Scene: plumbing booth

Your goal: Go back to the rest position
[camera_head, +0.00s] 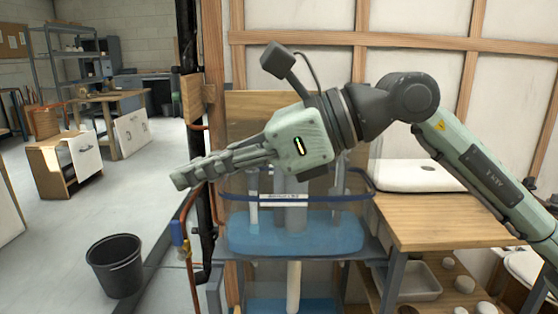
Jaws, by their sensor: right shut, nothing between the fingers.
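My right arm comes in from the right edge and reaches across the middle of the view. My right gripper (184,181) points left and slightly down, with its fingers together and nothing visible between them. It is raised in front of a clear tank with blue water (270,232). The fingertips are near a dark vertical pipe at the left of the booth. My left gripper is not in view.
A wooden workbench (440,225) with a white basin (415,176) stands at the right. Copper pipe with a blue-handled valve (178,232) runs beside the tank. A black bucket (117,265) stands on the open floor at the left. Benches and shelves stand farther back.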

